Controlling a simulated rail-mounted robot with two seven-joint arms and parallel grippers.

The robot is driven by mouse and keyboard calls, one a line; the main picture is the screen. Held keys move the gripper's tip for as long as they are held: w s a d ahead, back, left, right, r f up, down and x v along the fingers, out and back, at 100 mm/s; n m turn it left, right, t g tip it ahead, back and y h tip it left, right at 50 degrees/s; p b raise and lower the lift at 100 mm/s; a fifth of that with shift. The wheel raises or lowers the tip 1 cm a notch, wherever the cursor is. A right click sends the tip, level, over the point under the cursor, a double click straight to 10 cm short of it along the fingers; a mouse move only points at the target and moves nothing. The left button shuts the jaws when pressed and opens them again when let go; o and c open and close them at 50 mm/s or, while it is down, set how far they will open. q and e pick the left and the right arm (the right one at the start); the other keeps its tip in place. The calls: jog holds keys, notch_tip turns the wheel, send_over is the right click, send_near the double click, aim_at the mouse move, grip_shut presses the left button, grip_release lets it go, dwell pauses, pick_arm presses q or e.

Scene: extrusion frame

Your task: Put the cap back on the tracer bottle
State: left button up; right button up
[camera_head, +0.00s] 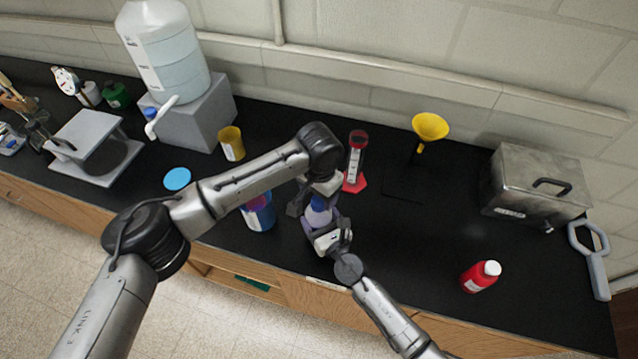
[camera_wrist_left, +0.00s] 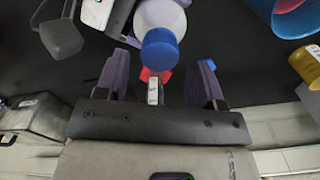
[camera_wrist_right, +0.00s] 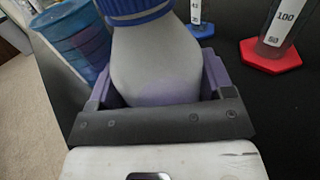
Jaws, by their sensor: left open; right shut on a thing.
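A pale bottle (camera_wrist_right: 155,70) with a ribbed blue cap (camera_wrist_right: 133,18) on its top is held in my right gripper (camera_wrist_right: 157,75). The purple fingers of the right gripper are shut on the bottle's body. In the left wrist view the blue cap (camera_wrist_left: 160,49) sits at the end of the bottle (camera_wrist_left: 160,14), close to my left gripper (camera_wrist_left: 162,70). The left gripper is open, with one finger to each side of the cap's line and apart from it. In the head view the bottle (camera_head: 318,214) is mostly hidden between both grippers. I cannot tell whether the cap is fully seated.
A blue-purple cup (camera_head: 259,214) stands left of the grippers. A graduated cylinder with red base (camera_head: 355,182) stands just behind. A yellow funnel (camera_head: 430,126), metal bath (camera_head: 535,185) and red bottle (camera_head: 480,277) are to the right. The dark bench between is clear.

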pick_arm(q)
jog(key=shift+f, duration=1.4)
pick_arm(e)
jog(key=shift+f, duration=0.1)
pick_arm(q)
jog(key=c, duration=1)
jog(key=shift+o, duration=0.2)
jog(key=o, duration=1.1)
notch_tip(320, 180, up, 12)
